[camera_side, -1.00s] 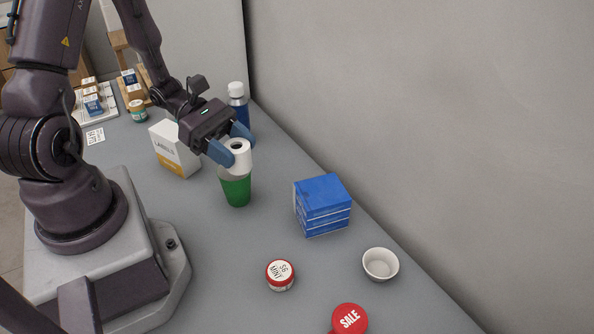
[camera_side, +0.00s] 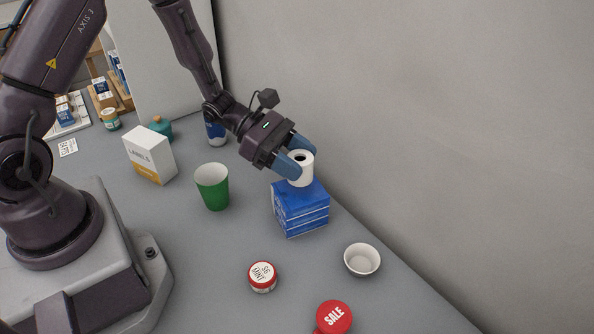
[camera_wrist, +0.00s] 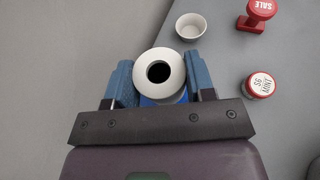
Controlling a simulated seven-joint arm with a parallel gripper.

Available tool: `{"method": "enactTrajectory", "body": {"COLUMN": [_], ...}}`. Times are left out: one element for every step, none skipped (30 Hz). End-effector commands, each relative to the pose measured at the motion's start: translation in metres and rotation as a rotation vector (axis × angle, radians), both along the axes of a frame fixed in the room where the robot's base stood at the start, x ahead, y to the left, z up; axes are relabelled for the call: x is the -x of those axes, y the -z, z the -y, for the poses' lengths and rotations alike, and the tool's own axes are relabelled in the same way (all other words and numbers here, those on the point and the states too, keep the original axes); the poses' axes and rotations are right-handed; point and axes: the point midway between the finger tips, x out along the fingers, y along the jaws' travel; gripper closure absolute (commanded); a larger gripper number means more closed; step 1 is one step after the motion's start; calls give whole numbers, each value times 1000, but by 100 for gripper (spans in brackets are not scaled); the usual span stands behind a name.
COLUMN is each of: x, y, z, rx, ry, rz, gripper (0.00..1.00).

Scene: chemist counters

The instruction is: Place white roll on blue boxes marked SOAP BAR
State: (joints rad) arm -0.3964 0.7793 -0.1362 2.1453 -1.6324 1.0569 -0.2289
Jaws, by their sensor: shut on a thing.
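The white roll (camera_side: 301,169) is upright between the blue fingers of my gripper (camera_side: 298,158), which is shut on it. In the side view the roll is at the top of the blue boxes (camera_side: 300,211), which are stacked near the wall. I cannot tell whether the roll's underside touches the top box. In the wrist view the roll (camera_wrist: 160,74) shows its dark core hole between both fingertips, and it hides most of the blue boxes (camera_wrist: 162,101) below.
A green cup (camera_side: 212,188) stands left of the boxes, with a LABELS box (camera_side: 150,156) behind it. A white bowl (camera_side: 362,260), a red-rimmed mint tin (camera_side: 262,277) and a red SALE sign (camera_side: 333,317) are in front. The wall (camera_side: 430,130) runs close along the right.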

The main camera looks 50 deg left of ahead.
Motion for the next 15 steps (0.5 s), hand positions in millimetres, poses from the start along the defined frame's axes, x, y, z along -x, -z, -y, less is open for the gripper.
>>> {"method": "enactTrajectory", "body": {"x": [0, 0, 0, 1, 0, 0, 0, 0, 0, 0, 0, 0, 0, 0, 0], "y": [9, 13, 18, 22, 24, 27, 28, 28, 28, 28, 28, 28, 28, 28, 28], "z": [0, 0, 0, 0, 0, 0, 0, 0, 0, 0, 0, 0, 0, 0, 0], "rx": [2, 2, 1, 1, 2, 1, 1, 0, 0, 0, 0, 0, 0, 0, 0], "ry": [0, 0, 0, 2, 1, 1, 1, 1, 1, 1, 1, 1, 1, 1, 1], "rz": [-4, -5, -4, -4, -3, -2, -1, 0, 0, 0, 0, 0, 0, 0, 0], "gripper": [74, 74, 74, 74, 74, 74, 74, 74, 74, 74, 74, 74, 74, 74, 74]}}
